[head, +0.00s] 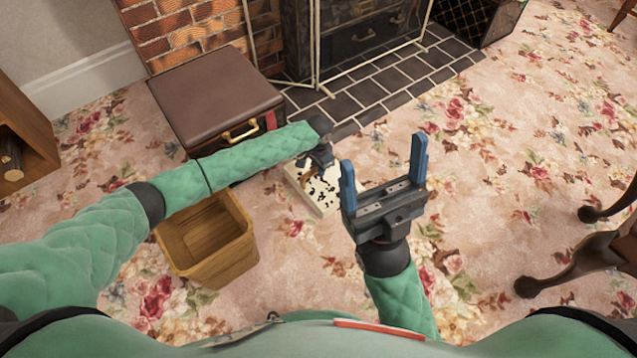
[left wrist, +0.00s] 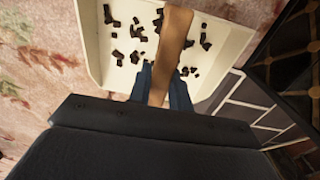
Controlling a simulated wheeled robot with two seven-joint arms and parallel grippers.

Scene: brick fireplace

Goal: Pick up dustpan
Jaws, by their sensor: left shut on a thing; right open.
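The dustpan (head: 324,194) is a cream pan with dark crumbs or chips in it and a brown handle. It is on or just above the floral carpet near the hearth; I cannot tell which. My left gripper (head: 318,160) is above it, partly hidden by its own arm. In the left wrist view, the dustpan (left wrist: 92,45) fills the top middle, and its brown handle (left wrist: 172,50) runs down between the blue fingers of my left gripper (left wrist: 163,85), which is shut on it. My right gripper (head: 383,175) is open and empty, right of the dustpan.
A wooden bin (head: 207,240) stands left of the dustpan, with a brown box (head: 215,95) with a gold handle behind it. The tiled hearth (head: 385,80) and fireplace screen are at the back. Dark curved furniture legs (head: 575,265) stand at right. Carpet between is clear.

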